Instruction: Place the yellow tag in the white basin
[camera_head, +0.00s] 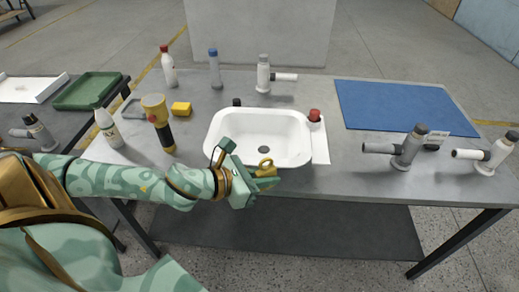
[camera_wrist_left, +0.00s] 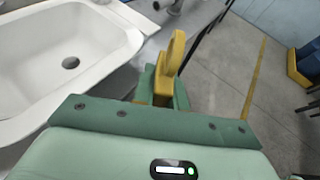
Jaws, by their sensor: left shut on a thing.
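My left gripper (camera_head: 258,177) is shut on the yellow tag (camera_head: 266,165), a small piece with a ring-shaped top. In the left wrist view the tag (camera_wrist_left: 175,58) stands up between the fingers (camera_wrist_left: 162,90), its lower part hidden by them. The white basin (camera_head: 218,125) is at the middle of the table's front side, empty, with a dark round drain. The basin (camera_wrist_left: 112,42) also shows at the left of the left wrist view. The gripper is beside the basin's front edge, and the tag appears outside the basin. My right gripper is not in view.
A blue mat (camera_head: 395,106) and grey pipe fittings (camera_head: 408,150) are on the right.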

